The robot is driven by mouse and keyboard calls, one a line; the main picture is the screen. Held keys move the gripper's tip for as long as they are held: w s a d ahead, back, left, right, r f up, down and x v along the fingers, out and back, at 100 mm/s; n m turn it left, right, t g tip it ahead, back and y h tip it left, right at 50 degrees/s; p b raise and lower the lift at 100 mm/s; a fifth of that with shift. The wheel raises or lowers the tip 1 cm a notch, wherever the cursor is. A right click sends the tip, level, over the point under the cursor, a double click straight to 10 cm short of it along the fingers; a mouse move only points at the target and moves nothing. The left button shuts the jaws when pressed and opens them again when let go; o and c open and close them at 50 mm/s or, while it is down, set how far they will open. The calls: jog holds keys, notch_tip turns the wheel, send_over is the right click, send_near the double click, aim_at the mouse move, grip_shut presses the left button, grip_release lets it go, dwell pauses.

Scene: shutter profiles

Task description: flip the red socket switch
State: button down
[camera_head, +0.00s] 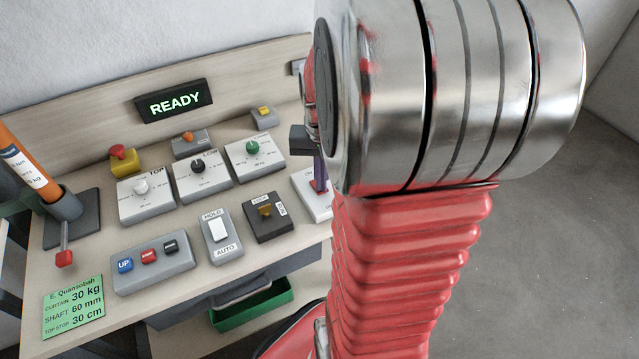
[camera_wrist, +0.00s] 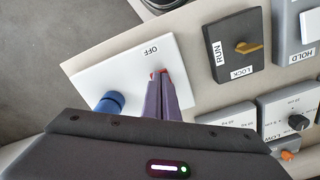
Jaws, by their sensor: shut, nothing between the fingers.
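The white socket plate (camera_wrist: 110,72) lies on the bench, with the label OFF near one edge and a blue plug (camera_wrist: 110,103) beside my fingers. My gripper (camera_wrist: 159,78) is shut and empty, its purple fingertips pointing down over the plate. The red switch (camera_wrist: 164,71) shows only as small bits of red at the fingertips; the rest is hidden behind them. I cannot tell from this whether the fingers touch it or which way it is tilted. In the head view the socket plate (camera_head: 307,190) is partly hidden by my arm.
A dark RUN/LOCK key switch (camera_head: 268,217) sits next to the socket plate, then a HOLD/AUTO rocker box (camera_head: 222,236). Three dial boxes and a yellow-and-red stop button (camera_head: 124,159) stand behind. The READY display (camera_head: 174,101) is on the back board. A green bin (camera_head: 253,308) hangs below.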

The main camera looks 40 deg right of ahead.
jog(key=shift+f, duration=0.15)
notch_tip(320, 180, up, 7)
dwell(1.4)
dwell(0.5)
jog(key=shift+f, duration=0.3)
jog(key=s+a+r+n+t, duration=0.2)
jog(key=a+r+n, duration=0.1)
jog(key=a, duration=0.8)
jog(key=s+a+r+n+t, duration=0.2)
jog(key=a+n, duration=0.4)
jog(key=a, duration=0.6)
notch_tip(320, 180, up, 2)
jog(key=shift+r+t, duration=0.1)
jog(key=shift+t, duration=0.7)
